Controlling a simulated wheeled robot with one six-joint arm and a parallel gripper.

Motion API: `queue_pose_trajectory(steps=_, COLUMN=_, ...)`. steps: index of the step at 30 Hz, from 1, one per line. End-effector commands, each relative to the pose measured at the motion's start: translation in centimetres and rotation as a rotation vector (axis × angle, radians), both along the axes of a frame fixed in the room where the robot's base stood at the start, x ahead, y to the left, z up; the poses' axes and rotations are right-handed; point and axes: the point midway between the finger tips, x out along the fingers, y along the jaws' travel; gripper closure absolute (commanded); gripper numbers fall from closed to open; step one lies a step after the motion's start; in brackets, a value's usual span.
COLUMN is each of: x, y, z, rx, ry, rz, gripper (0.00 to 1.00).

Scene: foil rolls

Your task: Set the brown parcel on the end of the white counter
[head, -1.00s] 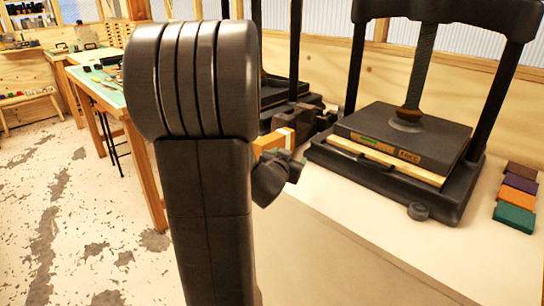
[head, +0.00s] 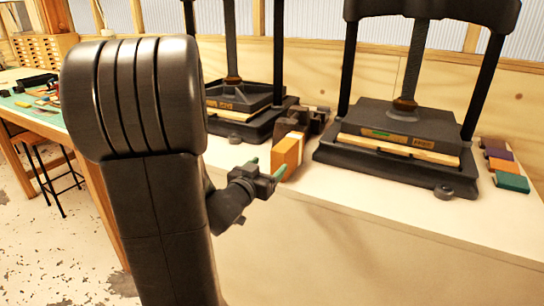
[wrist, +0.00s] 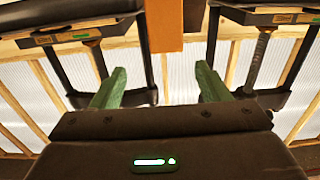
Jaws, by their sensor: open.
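An orange-brown box (head: 287,155), which looks like the brown parcel, stands upright on the white counter (head: 350,214), between the two presses. My gripper (head: 266,168) is close to its near side, with green fingertips pointing towards it. In the wrist view the box (wrist: 164,24) shows at the top, beyond the fingertips and between their lines. My gripper (wrist: 160,85) is open there, with a clear gap between the green fingers and nothing held. Whether a fingertip touches the box is hard to tell. The box's lower edge is partly hidden by my gripper in the head view.
A black press (head: 400,140) stands right of the box and another press (head: 240,105) behind it to the left. Dark blocks (head: 315,120) sit behind the box. Several coloured blocks (head: 510,182) line the right side. The counter's front strip is clear.

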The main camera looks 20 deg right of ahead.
Motion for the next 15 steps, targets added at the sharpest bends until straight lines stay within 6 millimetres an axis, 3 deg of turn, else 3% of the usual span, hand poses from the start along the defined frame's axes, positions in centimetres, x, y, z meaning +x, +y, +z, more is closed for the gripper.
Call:
queue_pose_trajectory(steps=5, x=0.8, y=-1.1, z=-0.1, rx=0.001, ry=0.001, rz=-0.003, gripper=0.31)
queue_pose_trajectory(steps=15, x=4.9, y=-5.7, z=0.0, rx=0.001, ry=0.001, rz=-0.002, gripper=0.31)
